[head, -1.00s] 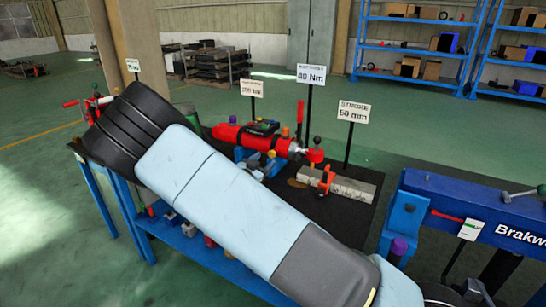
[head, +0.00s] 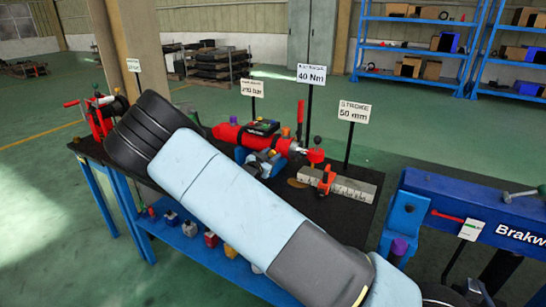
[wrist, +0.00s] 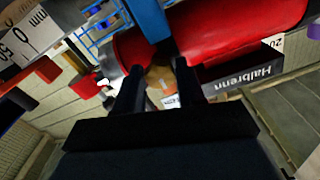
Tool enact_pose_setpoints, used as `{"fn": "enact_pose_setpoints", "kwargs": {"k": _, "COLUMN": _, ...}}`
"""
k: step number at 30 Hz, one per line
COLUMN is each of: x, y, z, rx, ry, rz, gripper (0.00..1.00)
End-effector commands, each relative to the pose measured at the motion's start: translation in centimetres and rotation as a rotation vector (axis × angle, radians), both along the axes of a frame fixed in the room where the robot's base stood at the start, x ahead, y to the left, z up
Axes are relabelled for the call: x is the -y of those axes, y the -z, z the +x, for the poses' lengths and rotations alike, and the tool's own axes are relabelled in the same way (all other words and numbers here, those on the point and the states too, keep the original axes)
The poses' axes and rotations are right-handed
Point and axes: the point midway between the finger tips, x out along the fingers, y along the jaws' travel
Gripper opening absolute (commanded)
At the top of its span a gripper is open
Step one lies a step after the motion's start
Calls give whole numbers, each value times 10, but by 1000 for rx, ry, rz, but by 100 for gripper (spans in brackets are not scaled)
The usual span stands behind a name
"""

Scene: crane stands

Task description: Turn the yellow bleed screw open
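A red cylinder (head: 228,133) lies on the dark bench top, and it also shows in the wrist view (wrist: 245,28). A yellow-brown patch (wrist: 160,80) shows between the fingertips. I cannot tell whether it is the bleed screw, or whether the fingers touch it. In the head view my arm hides much of the bench, and the gripper is not clearly visible there.
A blue bracket (wrist: 150,18) crosses close to the fingertips. Signs reading 40 Nm (head: 311,74) and 50 mm (head: 354,112) stand on posts behind the bench. A pale ruled block (head: 352,189) lies to the right. A red clamp stand (head: 101,117) is at the left.

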Motion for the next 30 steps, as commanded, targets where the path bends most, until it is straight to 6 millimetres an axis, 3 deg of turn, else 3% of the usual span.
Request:
{"fn": "enact_pose_setpoints", "kwargs": {"k": 11, "x": 1, "y": 0, "z": 0, "rx": 0, "ry": 2, "rz": 0, "gripper": 2}}
{"fn": "enact_pose_setpoints", "kwargs": {"k": 12, "x": 10, "y": 0, "z": 0, "rx": -1, "ry": 4, "rz": -1, "gripper": 2}}
{"fn": "enact_pose_setpoints", "kwargs": {"k": 20, "x": 5, "y": 0, "z": 0, "rx": -22, "ry": 8, "rz": -32, "gripper": 2}}
{"fn": "enact_pose_setpoints", "kwargs": {"k": 30, "x": 5, "y": 1, "z": 0, "rx": -146, "ry": 9, "rz": -217, "gripper": 2}}
